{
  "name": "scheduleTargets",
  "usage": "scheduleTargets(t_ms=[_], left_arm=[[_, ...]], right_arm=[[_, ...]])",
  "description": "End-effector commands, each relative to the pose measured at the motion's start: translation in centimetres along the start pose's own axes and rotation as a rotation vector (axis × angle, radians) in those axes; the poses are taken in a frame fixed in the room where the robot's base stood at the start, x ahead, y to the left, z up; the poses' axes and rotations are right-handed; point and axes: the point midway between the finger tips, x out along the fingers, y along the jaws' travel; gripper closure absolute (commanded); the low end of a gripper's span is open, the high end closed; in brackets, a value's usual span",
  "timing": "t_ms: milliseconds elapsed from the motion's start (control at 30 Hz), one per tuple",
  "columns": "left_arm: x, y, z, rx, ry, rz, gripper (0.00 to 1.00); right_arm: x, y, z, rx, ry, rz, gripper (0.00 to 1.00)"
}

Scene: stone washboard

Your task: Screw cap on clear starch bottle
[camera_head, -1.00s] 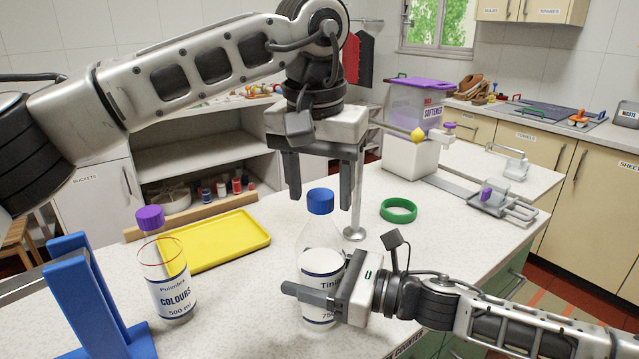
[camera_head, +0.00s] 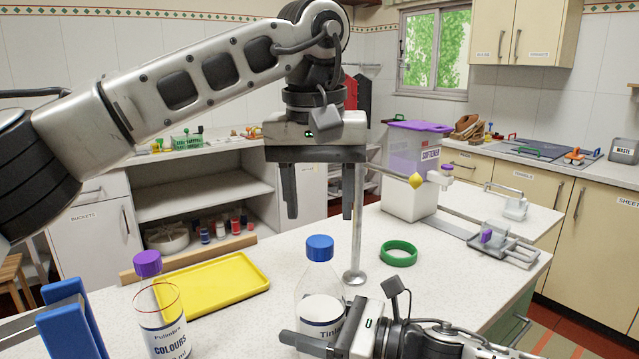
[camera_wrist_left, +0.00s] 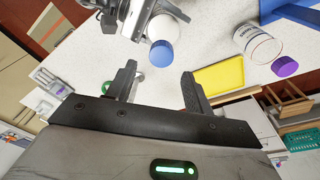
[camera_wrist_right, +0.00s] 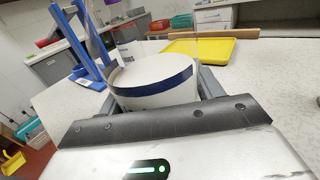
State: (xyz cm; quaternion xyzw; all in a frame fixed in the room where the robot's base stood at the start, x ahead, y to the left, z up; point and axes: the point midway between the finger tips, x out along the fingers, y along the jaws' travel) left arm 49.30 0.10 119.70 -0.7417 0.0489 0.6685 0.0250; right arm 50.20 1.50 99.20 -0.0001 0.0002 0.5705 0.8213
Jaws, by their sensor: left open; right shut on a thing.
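A clear bottle (camera_head: 309,285) with a white label starting "Tin" stands upright on the counter. A blue cap (camera_head: 320,247) sits on top of its neck; how tight it is cannot be told. My right gripper (camera_head: 312,341) is shut around the bottle's lower body, and the label fills the right wrist view (camera_wrist_right: 155,85). My left gripper (camera_head: 320,213) is open and empty, pointing down above the cap, its fingertips higher than the cap. In the left wrist view the blue cap (camera_wrist_left: 161,54) shows beyond the open fingers, apart from them.
A "Colours" bottle (camera_head: 163,335) with a purple cap (camera_head: 147,263) stands at the left, by a blue stand (camera_head: 70,320). A yellow tray (camera_head: 215,283) lies behind. A metal post (camera_head: 357,230) stands just behind the bottle; a green ring (camera_head: 398,253) lies right of it.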

Motion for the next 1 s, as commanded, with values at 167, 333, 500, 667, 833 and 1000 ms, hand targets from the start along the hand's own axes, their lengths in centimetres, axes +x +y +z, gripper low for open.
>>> scheduleTargets(t_ms=[167,333,500,667,833,1000], left_arm=[[-0.5,0.0,-0.2,-0.463,-0.016,-0.012,0.48],[-0.9,0.0,-0.3,-0.935,-0.027,-0.03,0.48],[-1.4,0.1,-0.4,-1.405,-0.032,-0.054,0.48],[-1.9,0.1,-0.5,-1.848,-0.029,-0.083,0.48],[-2.3,0.1,-0.5,-2.27,-0.017,-0.115,0.48],[-2.6,0.1,-0.5,-2.556,-0.002,-0.138,0.48]], right_arm=[[0.0,0.0,-0.1,0.001,0.001,0.0,0.98],[0.0,0.0,-0.1,0.001,0.001,0.0,0.98],[0.0,0.0,-0.1,0.001,0.001,0.0,0.98],[0.0,0.0,-0.1,0.0,0.001,0.0,0.98],[0.0,0.0,-0.1,0.0,0.001,0.0,0.98],[0.0,0.0,-0.1,0.0,0.001,0.0,0.98]])
